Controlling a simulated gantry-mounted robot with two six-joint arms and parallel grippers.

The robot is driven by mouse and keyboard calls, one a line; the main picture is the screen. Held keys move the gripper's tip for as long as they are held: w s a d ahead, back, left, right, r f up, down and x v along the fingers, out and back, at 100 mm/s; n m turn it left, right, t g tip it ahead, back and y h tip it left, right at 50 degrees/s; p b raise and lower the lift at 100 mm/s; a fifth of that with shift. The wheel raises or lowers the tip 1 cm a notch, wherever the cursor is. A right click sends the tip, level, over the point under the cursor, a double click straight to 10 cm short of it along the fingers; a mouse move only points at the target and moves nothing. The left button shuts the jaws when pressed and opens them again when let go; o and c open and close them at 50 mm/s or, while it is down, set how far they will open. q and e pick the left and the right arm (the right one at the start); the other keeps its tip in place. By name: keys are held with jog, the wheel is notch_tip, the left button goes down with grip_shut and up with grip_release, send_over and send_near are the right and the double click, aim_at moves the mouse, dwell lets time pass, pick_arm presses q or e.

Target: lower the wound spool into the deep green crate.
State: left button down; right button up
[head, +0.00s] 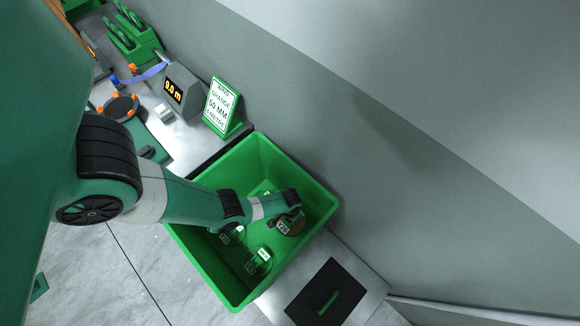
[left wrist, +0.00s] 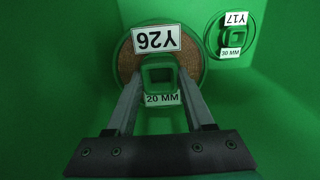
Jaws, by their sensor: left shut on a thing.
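The wound spool (head: 293,228) carries brown-orange webbing and is down inside the deep green crate (head: 318,212), toward its right side in the head view. In the left wrist view the spool (left wrist: 130,68) has a green hub and tags reading Y26 and 20 MM. My left gripper (head: 284,214) reaches into the crate. Its fingers (left wrist: 158,88) are shut on the spool's green square hub. Whether the spool touches the crate floor cannot be told. My right gripper is not in view.
Other green spools lie in the crate, one (head: 258,262) near the front; a Y17, 30 MM spool (left wrist: 234,38) lies beside the held one. A sign (head: 221,105) and a display (head: 180,90) stand on the bench behind. A black mat (head: 312,298) lies right of the crate.

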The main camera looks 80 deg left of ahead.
pick_arm(q)
jog(key=shift+f+b, duration=9)
jog(key=shift+f, duration=0.5)
jog(key=shift+c, duration=1)
grip_release()
notch_tip(320, 180, up, 12)
jog(key=p, duration=1.1)
jog(key=shift+f, duration=0.1)
jog(key=shift+f, duration=0.1)
